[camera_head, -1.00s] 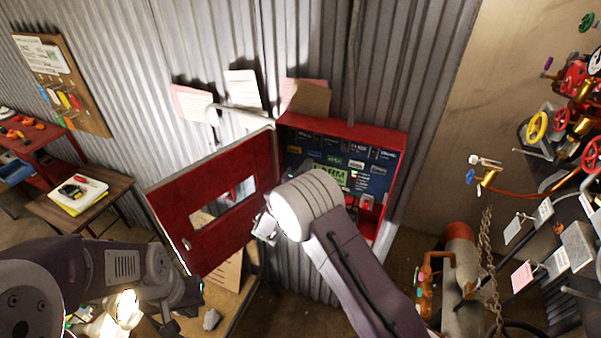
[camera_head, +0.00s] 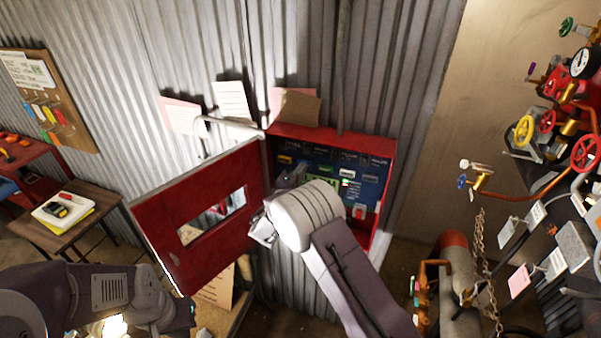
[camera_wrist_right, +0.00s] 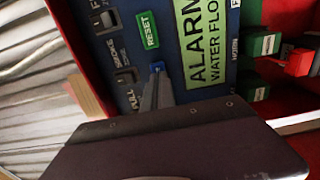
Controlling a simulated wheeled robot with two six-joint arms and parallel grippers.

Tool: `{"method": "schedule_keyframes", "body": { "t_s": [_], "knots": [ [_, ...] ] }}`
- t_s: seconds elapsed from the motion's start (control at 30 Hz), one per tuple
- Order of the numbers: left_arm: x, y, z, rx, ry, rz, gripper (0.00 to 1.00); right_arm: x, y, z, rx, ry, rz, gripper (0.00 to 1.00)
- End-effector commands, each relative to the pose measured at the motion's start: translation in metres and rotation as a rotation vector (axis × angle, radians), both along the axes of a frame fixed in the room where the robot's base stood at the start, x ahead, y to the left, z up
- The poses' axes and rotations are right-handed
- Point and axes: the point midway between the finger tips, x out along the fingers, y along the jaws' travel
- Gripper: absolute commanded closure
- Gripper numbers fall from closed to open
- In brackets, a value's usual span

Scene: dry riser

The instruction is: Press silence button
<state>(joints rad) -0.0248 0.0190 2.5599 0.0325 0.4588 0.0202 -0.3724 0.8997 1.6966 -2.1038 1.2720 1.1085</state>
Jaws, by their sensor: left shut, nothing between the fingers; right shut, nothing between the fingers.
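The open red cabinet (camera_head: 330,133) on the corrugated wall holds a blue panel (camera_wrist_right: 128,82) with labelled buttons and a light-green alarm display (camera_wrist_right: 207,40). In the right wrist view, a green RESET button (camera_wrist_right: 148,30) sits beside a blue button (camera_wrist_right: 157,67). My right gripper (camera_wrist_right: 157,80) is shut and empty, its tips at or just short of the blue button. I cannot tell whether they touch, and no silence label is readable. In the head view, my right gripper (camera_head: 290,174) is inside the cabinet. My left gripper (camera_head: 186,318) is low at the left, shut and partly cut off.
The red cabinet door (camera_head: 165,228) stands open to the left of my right wrist. A red lever (camera_wrist_right: 298,62) and green blocks (camera_wrist_right: 265,44) are on the panel's right. Valves and pipes (camera_head: 560,125) fill the right side. A small wooden table (camera_head: 90,215) stands at left.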

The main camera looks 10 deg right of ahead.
Motion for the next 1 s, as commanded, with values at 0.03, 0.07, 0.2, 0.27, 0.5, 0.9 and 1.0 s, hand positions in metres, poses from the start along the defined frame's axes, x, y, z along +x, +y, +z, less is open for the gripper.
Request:
{"method": "schedule_keyframes", "body": {
  "t_s": [0.03, 0.07, 0.2, 0.27, 0.5, 0.9, 1.0],
  "knots": [
    [0.0, 0.0, -0.002, 0.0, 0.0, 0.0, 1.0, 0.001, -0.001, -0.001, 0.001, -0.001, 0.0, 1.0],
    [0.0, 0.0, -0.002, 0.0, 0.0, 0.0, 1.0, 0.001, -0.001, -0.001, 0.001, -0.001, 0.0, 1.0],
    [0.0, 0.0, -0.004, 0.0, 0.0, 0.0, 1.0, 0.003, -0.002, -0.001, 0.0, 0.0, 0.0, 1.0],
    [0.0, 0.0, -0.005, 0.0, 0.0, 0.0, 1.0, 0.003, -0.002, -0.001, 0.0, 0.0, 0.0, 1.0],
    [0.0, 0.0, -0.021, 0.0, 0.0, 0.0, 1.0, -0.013, 0.01, -0.005, 0.001, 0.001, 0.004, 1.0],
    [0.0, 0.0, -0.04, 0.0, 0.0, 0.0, 1.0, -0.047, 0.032, -0.001, 0.0, 0.0, 0.0, 1.0],
    [0.0, 0.0, -0.039, 0.0, 0.0, 0.0, 1.0, -0.047, 0.031, 0.0, 0.0, 0.0, 0.0, 1.0]
  ]
}}
